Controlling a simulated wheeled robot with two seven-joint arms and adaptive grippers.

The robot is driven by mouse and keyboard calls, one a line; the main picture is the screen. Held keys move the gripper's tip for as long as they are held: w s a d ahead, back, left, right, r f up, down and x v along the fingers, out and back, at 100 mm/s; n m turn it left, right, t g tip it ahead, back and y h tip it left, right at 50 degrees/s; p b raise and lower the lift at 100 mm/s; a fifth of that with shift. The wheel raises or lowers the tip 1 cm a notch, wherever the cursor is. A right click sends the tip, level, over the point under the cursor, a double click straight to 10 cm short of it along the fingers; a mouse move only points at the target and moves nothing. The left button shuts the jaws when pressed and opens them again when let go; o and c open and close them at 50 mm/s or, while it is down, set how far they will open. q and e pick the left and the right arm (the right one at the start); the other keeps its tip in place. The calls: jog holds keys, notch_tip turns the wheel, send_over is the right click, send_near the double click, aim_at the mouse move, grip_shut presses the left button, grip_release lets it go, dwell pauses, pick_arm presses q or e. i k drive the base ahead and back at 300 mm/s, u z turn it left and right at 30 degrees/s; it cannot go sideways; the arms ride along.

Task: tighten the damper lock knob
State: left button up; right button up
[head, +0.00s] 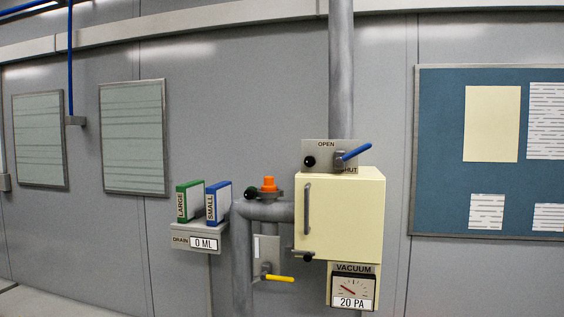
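A grey plate (322,148) marked OPEN at the top and partly hidden "HUT" at the lower right is on the pipe above a cream box. A blue lever (355,152) on it points right and slightly up from its pivot. A round black knob (310,161) sits at the plate's left; it appears to be the damper lock knob. I cannot tell how tight it is. Neither of my grippers is in view, and nothing touches the knob or lever.
The cream box (352,215) has a grey door handle and a dark latch (303,255). Below hangs a vacuum gauge (352,290) reading 20 PA. Left are an orange cap (268,184), a dark knob (250,193), a yellow lever (279,278) and a drain shelf (197,231) with green and blue binders.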

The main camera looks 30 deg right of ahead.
aim_at(309, 161)
jog(key=z, duration=0.3)
jog(key=i, duration=0.75)
jog(key=z, duration=0.6)
